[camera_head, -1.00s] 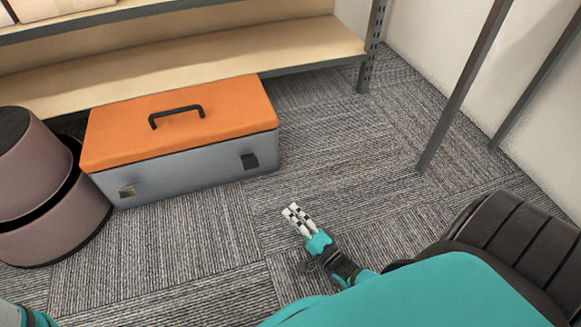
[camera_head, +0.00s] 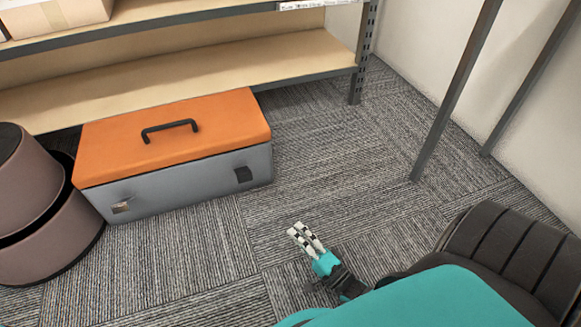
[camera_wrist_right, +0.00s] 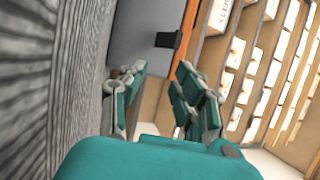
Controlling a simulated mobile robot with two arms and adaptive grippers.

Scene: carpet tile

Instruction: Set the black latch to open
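The black latch (camera_head: 243,174) is a small dark plate on the right part of the grey front of a toolbox (camera_head: 190,182) with an orange lid. It also shows in the right wrist view (camera_wrist_right: 168,40), beyond the fingers. A metallic latch (camera_head: 122,205) is on the left part of the same front. My right gripper (camera_head: 304,236) is over the carpet, in front and to the right of the toolbox, apart from it. In the right wrist view its fingers (camera_wrist_right: 158,92) are spread with nothing between them. My left gripper is out of view.
A wooden shelf (camera_head: 190,65) stands behind the toolbox, with an upright post (camera_head: 363,60). Brown rounded stools or bins (camera_head: 40,235) stand close to the toolbox's left side. Metal legs (camera_head: 455,95) stand at the right. The carpet (camera_head: 340,170) between is clear.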

